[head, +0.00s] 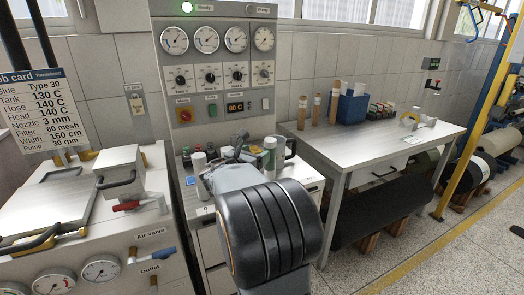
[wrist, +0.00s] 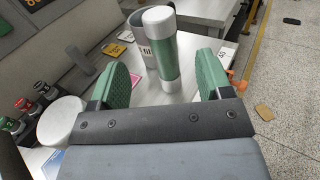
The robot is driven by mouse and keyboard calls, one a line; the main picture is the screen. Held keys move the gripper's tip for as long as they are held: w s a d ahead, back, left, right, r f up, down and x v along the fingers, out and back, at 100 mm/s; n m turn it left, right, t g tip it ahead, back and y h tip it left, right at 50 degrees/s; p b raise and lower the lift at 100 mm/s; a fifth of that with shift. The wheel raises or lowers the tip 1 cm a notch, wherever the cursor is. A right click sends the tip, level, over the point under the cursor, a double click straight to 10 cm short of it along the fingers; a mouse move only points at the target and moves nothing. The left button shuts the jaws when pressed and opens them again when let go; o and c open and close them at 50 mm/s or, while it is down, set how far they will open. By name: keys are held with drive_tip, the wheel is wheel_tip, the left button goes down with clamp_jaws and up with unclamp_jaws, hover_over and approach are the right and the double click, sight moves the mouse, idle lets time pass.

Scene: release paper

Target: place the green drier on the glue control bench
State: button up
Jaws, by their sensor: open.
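The green drier (wrist: 163,52), a green cylinder with white end caps, stands upright on the bench top (wrist: 118,98) in the wrist view. It shows partly in the head view (head: 270,143), behind my arm. The bench (head: 306,172) beneath the gauge panel appears to be the glue control bench. My gripper (wrist: 160,74) is open, its green pads on either side of the drier's lower part. Gaps show between drier and pads. I cannot tell how deep the drier sits between them. In the head view my gripper (head: 238,155) is partly hidden by my wrist.
A grey mug (wrist: 138,35) with a label stands just behind the drier. A white round container (wrist: 60,122) and several small bottles stand to the left. A longer table (head: 400,150) with tubes and a blue bin (head: 352,108) is at right. The gauge panel (head: 222,65) rises behind.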

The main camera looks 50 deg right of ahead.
drive_tip(key=s+a+f+m+y, duration=0.4)
drive_tip(key=a+m, duration=0.3)
drive_tip(key=a, duration=0.3)
drive_tip(key=s+a+f+m+y, duration=0.4)
drive_tip(key=a+f+m+y, duration=0.1)
drive_tip(key=a, duration=0.6)
drive_tip(key=s+a+f+m+y, duration=0.4)
drive_tip(key=a+m+y, duration=0.4)
drive_tip(key=a, duration=0.3)
drive_tip(key=shift+s+f+m+g, duration=0.3)
drive_tip(key=shift+s+f, duration=0.05)
drive_tip(key=shift+f, duration=0.35)
drive_tip(key=shift+r, duration=0.1)
